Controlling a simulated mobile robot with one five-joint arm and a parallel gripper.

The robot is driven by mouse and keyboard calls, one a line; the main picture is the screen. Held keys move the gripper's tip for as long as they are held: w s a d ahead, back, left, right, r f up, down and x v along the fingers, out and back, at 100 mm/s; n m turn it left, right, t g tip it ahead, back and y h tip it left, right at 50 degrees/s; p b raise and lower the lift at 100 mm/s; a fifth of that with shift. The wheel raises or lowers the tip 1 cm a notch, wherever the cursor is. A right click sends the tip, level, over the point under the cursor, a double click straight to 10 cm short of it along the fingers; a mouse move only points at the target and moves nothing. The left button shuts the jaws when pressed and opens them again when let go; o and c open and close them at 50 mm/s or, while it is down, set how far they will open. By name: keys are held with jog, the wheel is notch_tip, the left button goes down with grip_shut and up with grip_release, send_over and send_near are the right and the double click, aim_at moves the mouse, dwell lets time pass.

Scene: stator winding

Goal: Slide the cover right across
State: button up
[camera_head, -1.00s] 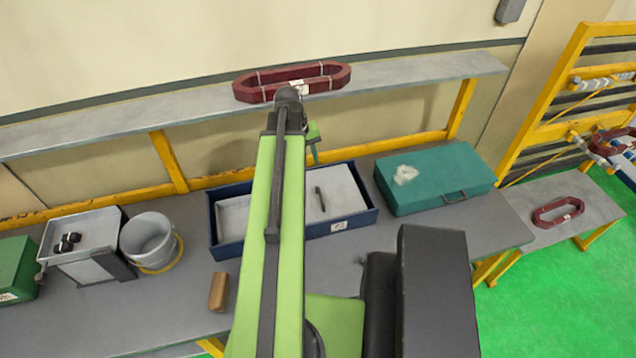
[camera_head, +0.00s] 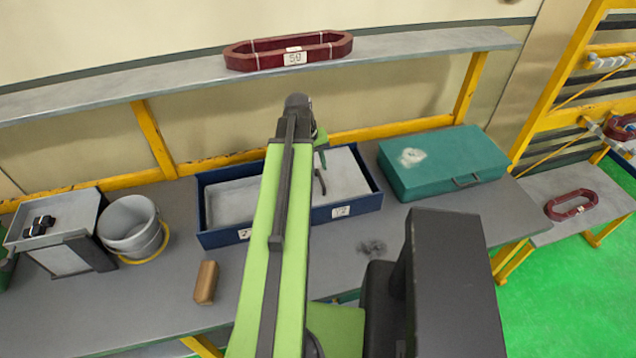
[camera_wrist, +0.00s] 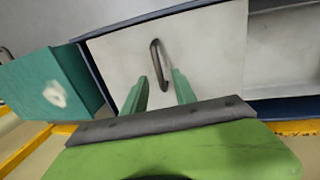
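The cover (camera_head: 347,178) is a pale grey flat plate with a dark upright handle (camera_head: 321,182). It lies over the right part of a blue-walled tray (camera_head: 378,198); the left part shows open with a grey floor. In the wrist view the cover (camera_wrist: 112,75) and its handle (camera_wrist: 158,65) are seen from the other side, with the open part at right. My gripper (camera_wrist: 160,76) has its two green fingers apart, with the handle's near end between the fingertips in the picture. I cannot tell contact. In the head view my arm hides part of the tray and gripper (camera_head: 321,155).
A teal case (camera_head: 450,160) stands close to the tray's right side. A bucket (camera_head: 130,225) and a grey bin (camera_head: 60,245) stand left. A brown cylinder (camera_head: 206,282) and a dark clump (camera_head: 372,247) lie in front. A shelf with a red coil (camera_head: 270,55) runs above.

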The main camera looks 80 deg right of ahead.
aim_at(319, 176)
jog(key=f, duration=0.1)
jog(key=f+b, duration=0.2)
jog(key=shift+s+d+f, duration=0.15)
jog(key=shift+s+f, duration=0.15)
jog(key=shift+r, duration=0.1)
jog(key=shift+c, duration=0.4)
grip_shut()
dwell(0.6)
